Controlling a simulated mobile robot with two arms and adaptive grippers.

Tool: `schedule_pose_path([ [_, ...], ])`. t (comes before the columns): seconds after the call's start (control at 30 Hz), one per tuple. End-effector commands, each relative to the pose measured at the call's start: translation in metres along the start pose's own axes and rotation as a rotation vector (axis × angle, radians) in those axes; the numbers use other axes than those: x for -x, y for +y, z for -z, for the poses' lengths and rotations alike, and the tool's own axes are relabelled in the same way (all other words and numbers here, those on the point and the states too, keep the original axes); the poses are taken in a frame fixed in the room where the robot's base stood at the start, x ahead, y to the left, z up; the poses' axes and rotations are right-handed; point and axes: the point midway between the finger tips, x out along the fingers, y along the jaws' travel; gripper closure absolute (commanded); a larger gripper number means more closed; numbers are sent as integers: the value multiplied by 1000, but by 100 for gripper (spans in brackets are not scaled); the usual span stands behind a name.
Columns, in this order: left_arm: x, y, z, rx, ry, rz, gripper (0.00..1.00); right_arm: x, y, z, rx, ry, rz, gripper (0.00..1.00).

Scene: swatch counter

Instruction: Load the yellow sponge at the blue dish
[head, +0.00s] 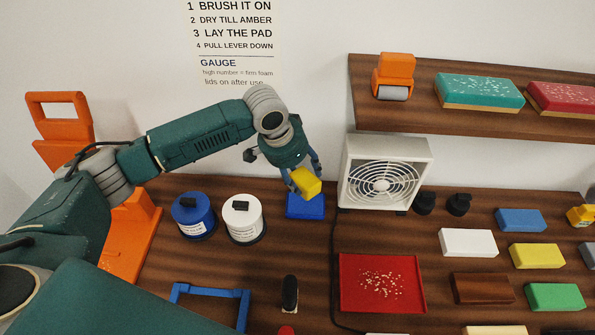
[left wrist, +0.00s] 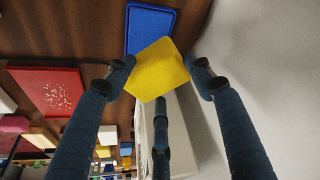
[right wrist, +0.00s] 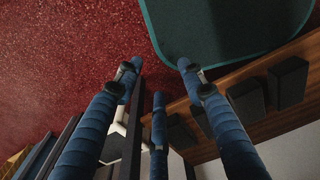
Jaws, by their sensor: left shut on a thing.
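The yellow sponge (head: 308,183) is a small block held tilted in my left gripper (head: 303,174). In the left wrist view the sponge (left wrist: 158,72) sits between the fingertips (left wrist: 162,66). The blue dish (head: 305,210) lies on the counter, and the sponge covers its back part in the head view. In the left wrist view the dish (left wrist: 150,22) shows beyond the sponge. The sponge appears just above the dish; I cannot tell if they touch. My right gripper (right wrist: 156,66) has its fingers apart with nothing between them; it is not seen in the head view.
A white fan box (head: 385,178) stands right of the dish. White (head: 243,222) and blue (head: 194,218) lidded pots stand to its left. A red tray (head: 350,300) lies in front. Several coloured blocks fill the right side. A wooden shelf (head: 430,122) hangs above.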

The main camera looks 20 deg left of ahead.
Motion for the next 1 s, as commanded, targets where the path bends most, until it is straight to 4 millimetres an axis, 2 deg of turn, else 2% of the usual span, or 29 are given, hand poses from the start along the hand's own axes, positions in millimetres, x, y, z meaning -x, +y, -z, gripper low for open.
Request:
schedule_pose_path([
  [0.2, -10, -2, -2, -11, -1, -4, 68, -8, 35, 7, 4, 10, -40, 60],
  [0.33, -19, -2, -5, -11, 0, -3, 68, -19, 48, 8, 3, 14, -54, 60],
  [0.47, -30, -2, -9, -11, 0, -2, 68, -34, 46, 7, 3, 14, -51, 60],
  [0.73, -52, -2, -17, -10, 0, -3, 68, -67, 23, 4, 1, 13, -24, 60],
  [1.0, -60, -2, -20, -10, -1, -3, 68, -79, 24, 1, 5, 10, -25, 60],
])
